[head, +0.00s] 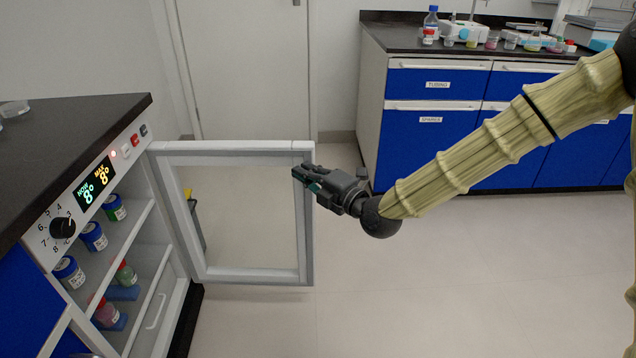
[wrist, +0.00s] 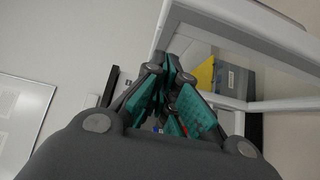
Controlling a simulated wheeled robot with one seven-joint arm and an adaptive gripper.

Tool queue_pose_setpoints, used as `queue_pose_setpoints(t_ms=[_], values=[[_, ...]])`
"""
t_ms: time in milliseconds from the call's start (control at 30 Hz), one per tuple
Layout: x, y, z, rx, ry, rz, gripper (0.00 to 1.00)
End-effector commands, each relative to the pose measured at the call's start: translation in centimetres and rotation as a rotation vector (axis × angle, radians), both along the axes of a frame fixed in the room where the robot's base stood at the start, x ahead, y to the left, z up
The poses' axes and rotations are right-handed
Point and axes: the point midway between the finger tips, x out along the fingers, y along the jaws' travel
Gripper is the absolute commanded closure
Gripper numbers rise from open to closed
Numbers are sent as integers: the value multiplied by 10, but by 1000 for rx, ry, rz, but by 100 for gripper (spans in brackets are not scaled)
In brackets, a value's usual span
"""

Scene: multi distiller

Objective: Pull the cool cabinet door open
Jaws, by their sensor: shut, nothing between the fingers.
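The cool cabinet (head: 141,217) stands at the left in the head view, under a dark counter. Its white-framed glass door (head: 231,276) stands wide open, swung out to the right from the cabinet front. Jars on the shelves inside are exposed. My gripper (head: 297,178) is at the door's free edge, near its upper right part, with its fingers shut and nothing seen between them. Whether the fingers touch the frame cannot be told. In the wrist view my gripper (wrist: 172,75) has its teal pads close together, and the door frame (wrist: 255,30) passes beside them on the right.
A blue-fronted lab bench (head: 432,135) with bottles and glassware on top stands at the back right. A pale closed room door (head: 245,70) is behind the cabinet door. The light floor (head: 400,290) in front is clear.

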Motion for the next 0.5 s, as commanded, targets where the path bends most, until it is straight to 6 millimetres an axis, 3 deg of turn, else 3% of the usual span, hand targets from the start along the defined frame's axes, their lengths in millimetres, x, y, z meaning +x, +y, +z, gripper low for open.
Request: queue_pose_setpoints(t_ms=[133,300,500], values=[[19,16,-3,0,0,0,100],[41,12,-2,1,-1,-1,100],[53,12,-1,0,0,0,100]])
